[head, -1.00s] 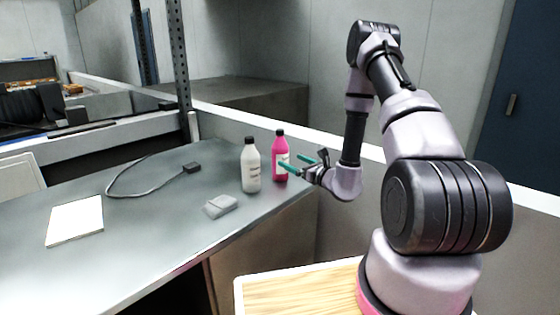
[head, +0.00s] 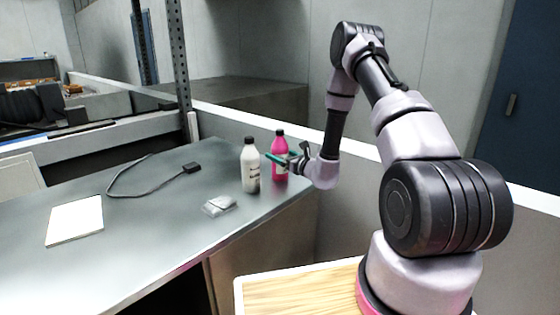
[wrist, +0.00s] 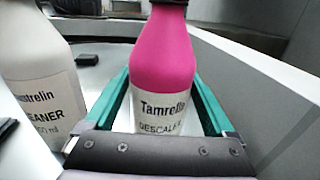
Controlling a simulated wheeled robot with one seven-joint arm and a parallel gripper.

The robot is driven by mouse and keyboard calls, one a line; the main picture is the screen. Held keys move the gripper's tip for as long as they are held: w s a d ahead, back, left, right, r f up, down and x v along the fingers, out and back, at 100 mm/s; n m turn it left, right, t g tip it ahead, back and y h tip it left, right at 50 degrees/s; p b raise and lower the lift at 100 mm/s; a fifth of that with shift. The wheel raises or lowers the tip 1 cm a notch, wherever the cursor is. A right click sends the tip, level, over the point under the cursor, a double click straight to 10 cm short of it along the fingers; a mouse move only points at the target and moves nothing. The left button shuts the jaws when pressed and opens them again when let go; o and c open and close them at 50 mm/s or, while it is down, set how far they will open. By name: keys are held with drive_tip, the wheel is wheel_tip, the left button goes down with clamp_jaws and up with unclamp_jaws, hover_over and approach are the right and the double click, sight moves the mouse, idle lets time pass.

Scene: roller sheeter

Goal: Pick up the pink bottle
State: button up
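The pink bottle (head: 280,146) stands upright near the right corner of the grey table, with a black cap and a white label. In the wrist view the pink bottle (wrist: 162,62) stands between the two green fingers of my gripper (wrist: 160,105). The label reads "Tamrelin" and "DESCAL…", the rest cut off. The fingers lie one on each side of the bottle, apart, with small gaps visible beside it. In the head view my gripper (head: 282,158) reaches the bottle from the right and covers part of its label.
A white bottle (head: 250,168) with a black cap stands just left of the pink one; it also shows in the wrist view (wrist: 38,85). A small clear packet (head: 219,205), a cable with a black block (head: 191,168) and a white pad (head: 75,221) lie on the table (head: 150,225). A low wall (head: 350,150) runs behind.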

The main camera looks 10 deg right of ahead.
clamp_jaws()
drive_tip(key=shift+r, duration=0.1)
